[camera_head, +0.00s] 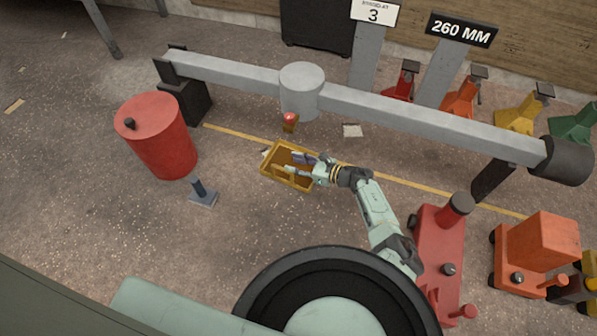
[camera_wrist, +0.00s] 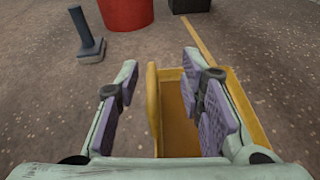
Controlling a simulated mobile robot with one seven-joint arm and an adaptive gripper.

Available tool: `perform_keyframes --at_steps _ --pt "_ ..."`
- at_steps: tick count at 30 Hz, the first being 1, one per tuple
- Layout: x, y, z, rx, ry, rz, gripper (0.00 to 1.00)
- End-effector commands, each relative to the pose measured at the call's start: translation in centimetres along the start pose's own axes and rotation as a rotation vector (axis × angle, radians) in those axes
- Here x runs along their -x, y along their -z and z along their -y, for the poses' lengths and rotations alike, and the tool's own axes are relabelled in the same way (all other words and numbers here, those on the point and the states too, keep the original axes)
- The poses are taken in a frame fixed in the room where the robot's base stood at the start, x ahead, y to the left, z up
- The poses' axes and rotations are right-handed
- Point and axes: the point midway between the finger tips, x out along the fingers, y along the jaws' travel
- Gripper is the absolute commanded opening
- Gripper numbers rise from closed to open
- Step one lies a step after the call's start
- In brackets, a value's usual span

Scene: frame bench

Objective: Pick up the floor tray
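The yellow floor tray (camera_head: 268,157) sits on the concrete floor near the middle of the head view. It fills the centre right of the wrist view (camera_wrist: 180,130), with its inside looking empty. A raised yellow side piece with a rounded top (camera_wrist: 153,100) stands along its left side there. My gripper (camera_head: 292,163) is at the tray. In the wrist view its purple-padded fingers (camera_wrist: 158,110) are spread apart, one on each side of the raised piece, with visible gaps. The right finger is over the tray's inside, the left one outside it. Contact with the tray cannot be told.
A grey beam (camera_head: 430,117) crosses behind the tray. A red drum (camera_head: 160,140) and a small grey-blue post on a base (camera_head: 201,193) stand left. A red jack (camera_head: 437,255) and an orange one (camera_head: 540,250) stand right. A small red-topped object (camera_head: 290,120) is behind the tray.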

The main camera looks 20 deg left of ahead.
Motion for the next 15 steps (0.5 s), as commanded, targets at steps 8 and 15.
perform_keyframes --at_steps 8,15 --pt "5.3 9.8 -1.3 0.061 -0.017 -0.127 0.35" --pt "1.8 10.5 -1.4 0.064 -0.021 -0.131 0.35"
